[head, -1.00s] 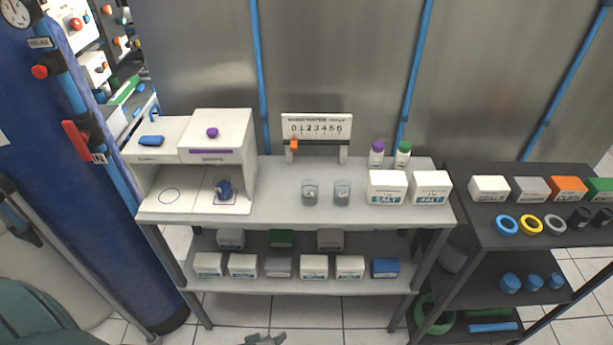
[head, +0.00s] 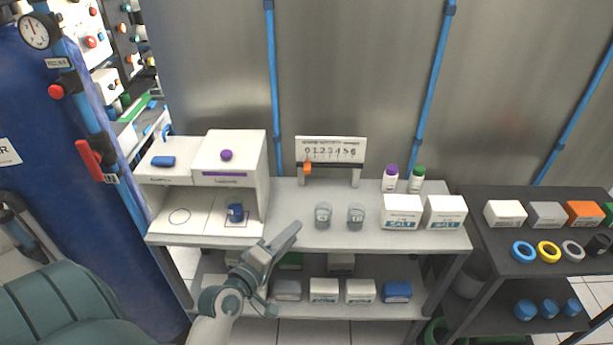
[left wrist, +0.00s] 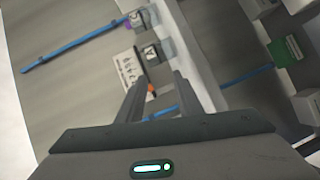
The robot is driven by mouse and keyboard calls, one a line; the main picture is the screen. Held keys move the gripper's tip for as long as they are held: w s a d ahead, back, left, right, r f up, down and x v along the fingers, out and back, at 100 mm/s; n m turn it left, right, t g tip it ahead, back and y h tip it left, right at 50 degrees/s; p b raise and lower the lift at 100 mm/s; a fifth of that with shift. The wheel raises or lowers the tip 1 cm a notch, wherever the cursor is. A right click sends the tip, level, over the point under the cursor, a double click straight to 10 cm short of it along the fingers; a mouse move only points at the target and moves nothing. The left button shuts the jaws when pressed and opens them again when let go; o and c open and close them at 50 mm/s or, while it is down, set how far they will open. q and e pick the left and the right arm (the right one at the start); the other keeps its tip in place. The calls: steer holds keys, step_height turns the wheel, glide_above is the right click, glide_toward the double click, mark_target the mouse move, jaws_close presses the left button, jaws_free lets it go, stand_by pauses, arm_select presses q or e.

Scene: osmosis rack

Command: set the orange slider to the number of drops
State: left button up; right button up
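The orange slider (head: 307,169) sits at the left end of the dark rail, under the 0 of the white number scale (head: 331,149), which runs 0 to 6. My left gripper (head: 292,232) is raised at the front edge of the upper shelf, below and apart from the slider. In the left wrist view its two fingers (left wrist: 160,80) stand apart with nothing held between them. The slider shows there as a small orange spot (left wrist: 151,88) between the fingers, farther off, near the tilted scale (left wrist: 127,68). My right gripper is not in view.
Two small grey cups (head: 323,215) stand in front of the scale. Salt boxes (head: 402,212) and purple- and green-capped bottles (head: 390,178) are to the right. A white dispenser (head: 230,158) with a blue cup (head: 235,212) under it is at left.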

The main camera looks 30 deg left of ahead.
mark_target(305, 173)
arm_select(q)
steer(key=a+r+n+y, duration=0.1)
steer(key=a+r+n+t, duration=0.1)
steer(key=a, duration=0.1)
steer(key=a+r+n+y, duration=0.1)
steer(key=a+n, duration=0.1)
steer(key=shift+w+a+r+t+y, duration=0.1)
steer(key=shift+w+r+t+y, duration=0.05)
steer(key=shift+w+t+y, duration=0.15)
steer(key=shift+w, duration=0.5)
steer(key=w+p, duration=0.1)
steer(key=w, duration=0.4)
steer(key=w+a+p, duration=0.1)
steer(key=w, duration=0.3)
steer(key=w+a+p, duration=0.1)
steer(key=w, duration=0.4)
steer(key=shift+w+a, duration=0.15)
steer(key=shift+w, duration=0.15)
steer(key=shift+w+a+p, duration=0.15)
steer(key=shift+w+p, duration=0.15)
steer(key=shift+w, duration=0.45)
jaws_close()
